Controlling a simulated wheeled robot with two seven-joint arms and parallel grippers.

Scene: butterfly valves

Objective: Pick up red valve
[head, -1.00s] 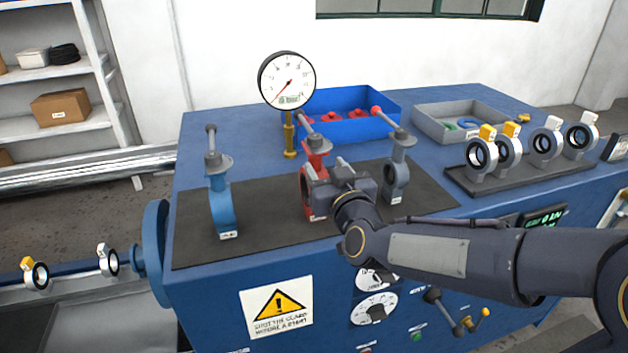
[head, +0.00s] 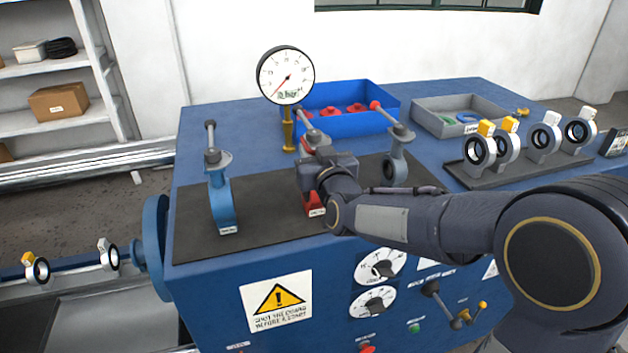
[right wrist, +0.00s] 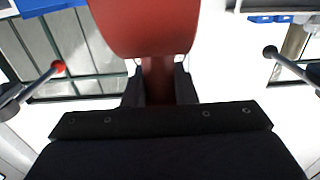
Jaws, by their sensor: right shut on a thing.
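The red valve (head: 314,205) stands on the dark mat, mostly hidden behind my right gripper (head: 316,158); its foot and part of its top show. In the right wrist view the red valve's body (right wrist: 145,25) fills the upper middle, and its narrower red neck sits between the two dark fingers of my right gripper (right wrist: 159,84). The right gripper is shut on it. My left gripper is not in view.
A blue valve (head: 222,195) stands left on the mat (head: 265,215) and a grey-blue valve (head: 396,170) stands right. A pressure gauge (head: 286,75), a blue bin (head: 365,95) and a grey bin (head: 430,110) are behind. Small valves sit on a rack (head: 535,168) at right.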

